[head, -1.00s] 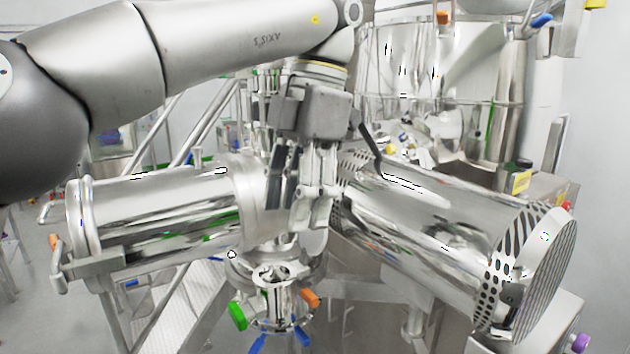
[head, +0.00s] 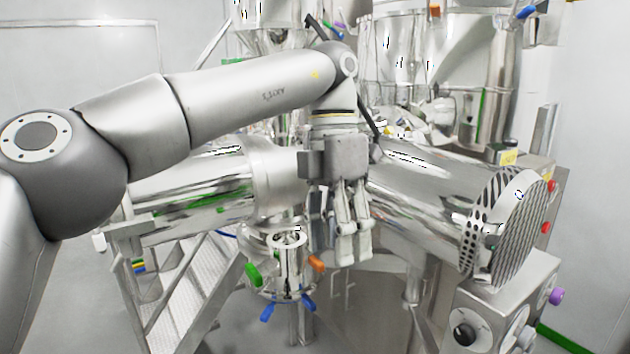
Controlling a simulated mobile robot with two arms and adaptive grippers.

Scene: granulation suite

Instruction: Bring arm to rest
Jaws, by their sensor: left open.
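My left arm (head: 255,95) comes in from the left and reaches across the upper middle of the head view. Its gripper (head: 347,250) hangs fingers down in front of the steel machine, between the left cylinder and the right cylinder. The gripper is open and I see nothing between its fingers. The picture does not show clearly whether it touches the machine. My right gripper is not in view.
A horizontal steel cylinder (head: 420,205) with a perforated end lies to the right. Another cylinder (head: 195,190) lies behind my arm. A valve with coloured handles (head: 285,275) stands below. Metal steps (head: 195,300) are lower left; a control box with knobs (head: 490,325) is lower right.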

